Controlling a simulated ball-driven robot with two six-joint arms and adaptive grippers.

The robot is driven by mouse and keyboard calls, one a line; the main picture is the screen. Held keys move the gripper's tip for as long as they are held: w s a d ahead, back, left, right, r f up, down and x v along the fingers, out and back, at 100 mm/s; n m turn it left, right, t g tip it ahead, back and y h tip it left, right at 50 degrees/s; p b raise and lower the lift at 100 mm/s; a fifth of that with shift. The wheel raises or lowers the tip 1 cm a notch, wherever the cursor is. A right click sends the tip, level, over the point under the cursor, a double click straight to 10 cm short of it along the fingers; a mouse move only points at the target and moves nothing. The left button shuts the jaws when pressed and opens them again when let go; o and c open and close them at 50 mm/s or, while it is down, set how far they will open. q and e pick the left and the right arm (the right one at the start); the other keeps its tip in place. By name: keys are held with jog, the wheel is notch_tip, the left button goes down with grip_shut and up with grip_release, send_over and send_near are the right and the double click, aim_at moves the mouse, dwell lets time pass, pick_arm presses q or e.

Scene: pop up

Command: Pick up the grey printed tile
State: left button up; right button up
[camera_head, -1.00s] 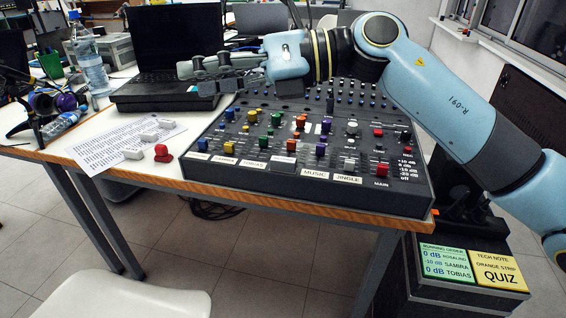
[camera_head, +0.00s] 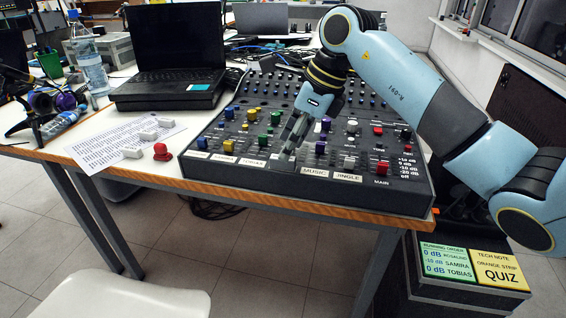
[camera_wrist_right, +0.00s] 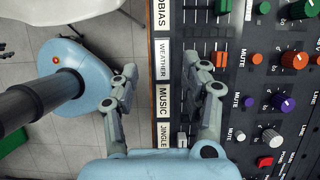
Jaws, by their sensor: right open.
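The printed WEATHER tile (camera_wrist_right: 163,58), pale grey, lies in the row of labels along the front edge of the mixing console (camera_head: 400,198). In the head view it is hidden behind my right gripper (camera_head: 287,160). That gripper points down over the front of the console. In the right wrist view, my right gripper (camera_wrist_right: 165,72) is open and empty. One finger is on the floor side of the label row and the other over the console face, with the tile's end and the MUSIC label (camera_wrist_right: 163,98) between them. I cannot tell whether the fingers touch anything. My left gripper is not in view.
The TOBIAS (camera_head: 252,163) and JINGLE (camera_head: 348,178) labels lie in the same row. Coloured faders and knobs crowd the console behind it. A red cap (camera_head: 162,152) and several white blocks lie at left by a printed sheet (camera_head: 95,150). A laptop (camera_head: 170,95) stands behind.

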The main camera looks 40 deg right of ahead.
aim_at(283, 163)
jog(key=x, duration=0.3)
jog(key=shift+w+f, duration=0.15)
jog(key=shift+f, duration=0.15)
jog(key=shift+c, duration=0.2)
jog(key=c, duration=0.9)
jog(key=shift+o, duration=0.2)
